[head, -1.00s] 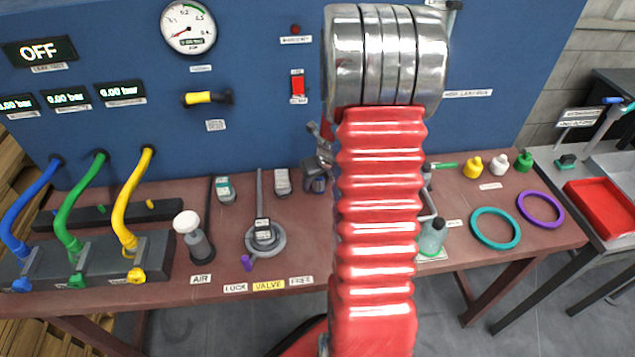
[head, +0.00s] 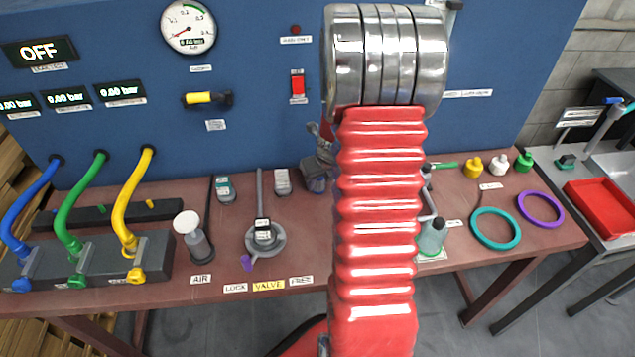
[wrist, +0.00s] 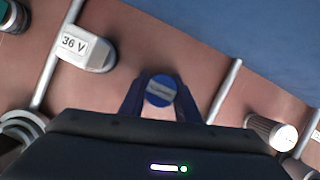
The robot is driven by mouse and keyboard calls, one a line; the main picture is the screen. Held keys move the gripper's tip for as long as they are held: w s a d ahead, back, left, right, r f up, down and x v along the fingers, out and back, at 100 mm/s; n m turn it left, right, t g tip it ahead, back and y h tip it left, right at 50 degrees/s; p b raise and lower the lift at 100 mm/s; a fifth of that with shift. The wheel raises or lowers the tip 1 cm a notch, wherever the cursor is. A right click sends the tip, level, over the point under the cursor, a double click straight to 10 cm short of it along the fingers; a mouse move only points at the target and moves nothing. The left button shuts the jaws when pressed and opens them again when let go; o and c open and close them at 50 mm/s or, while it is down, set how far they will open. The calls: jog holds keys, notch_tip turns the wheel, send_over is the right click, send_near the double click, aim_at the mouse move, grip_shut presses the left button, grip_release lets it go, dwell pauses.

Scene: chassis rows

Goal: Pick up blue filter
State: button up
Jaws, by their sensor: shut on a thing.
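The blue filter shows in the wrist view as a round blue cap (wrist: 160,91) with a pale label across it. My gripper (wrist: 161,103) has its two dark fingers on either side of the cap, closed on it. The lower part of the filter is hidden by the gripper body, so I cannot tell whether it touches the bench.
In the wrist view, a grey 36 V piece (wrist: 85,50) lies at upper left and a white-topped cylinder (wrist: 272,133) at lower right. In the head view, a teal ring (head: 495,229) and purple ring (head: 540,208) lie right on the bench (head: 350,262), below the blue panel (head: 265,60).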

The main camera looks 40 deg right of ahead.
jog(key=shift+r, duration=0.1)
notch_tip(320, 180, up, 9)
jog(key=shift+f, duration=0.1)
jog(key=shift+r, duration=0.5)
jog(key=shift+s, duration=0.1)
dwell(0.5)
